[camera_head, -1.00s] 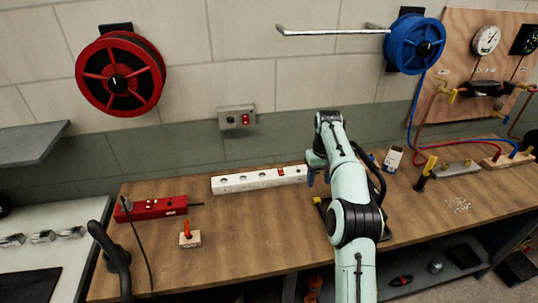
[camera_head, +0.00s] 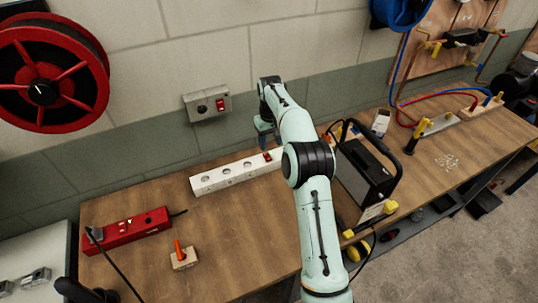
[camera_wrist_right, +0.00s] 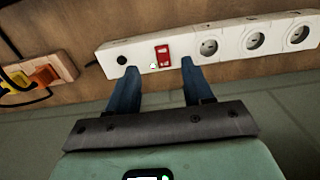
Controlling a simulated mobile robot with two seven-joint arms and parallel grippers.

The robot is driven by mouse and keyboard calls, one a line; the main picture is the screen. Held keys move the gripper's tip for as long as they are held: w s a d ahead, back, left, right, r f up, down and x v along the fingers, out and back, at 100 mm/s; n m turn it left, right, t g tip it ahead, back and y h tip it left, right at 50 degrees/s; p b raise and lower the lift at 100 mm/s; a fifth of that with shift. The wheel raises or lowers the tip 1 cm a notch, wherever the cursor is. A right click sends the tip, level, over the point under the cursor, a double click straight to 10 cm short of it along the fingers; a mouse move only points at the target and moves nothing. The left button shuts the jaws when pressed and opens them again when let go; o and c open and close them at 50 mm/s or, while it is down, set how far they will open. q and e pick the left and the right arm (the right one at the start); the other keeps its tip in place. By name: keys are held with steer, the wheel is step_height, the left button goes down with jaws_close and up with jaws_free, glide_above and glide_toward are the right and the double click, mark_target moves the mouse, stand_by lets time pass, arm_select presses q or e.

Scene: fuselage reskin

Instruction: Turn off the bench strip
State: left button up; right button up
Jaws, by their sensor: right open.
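The white bench strip (camera_head: 228,175) lies along the back of the wooden bench, with a row of sockets and a red switch (camera_head: 267,156) near its right end. My right gripper (camera_head: 265,137) is just above the strip by that switch, and my arm hides the strip's right end. In the right wrist view the open gripper (camera_wrist_right: 158,68) has one fingertip on each side of the red switch (camera_wrist_right: 162,55), with nothing between them. I cannot tell whether the fingers touch the strip.
A red power strip (camera_head: 132,229) and a small wooden block with an orange piece (camera_head: 183,257) are on the bench's left. A black box with a handle (camera_head: 366,178) stands right of my arm. A wall box (camera_head: 208,104) with another red switch is behind.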

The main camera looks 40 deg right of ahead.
mark_target(269, 160)
steer(key=f, duration=0.8)
steer(key=shift+w+b, duration=0.2)
steer(key=shift+b, duration=0.1)
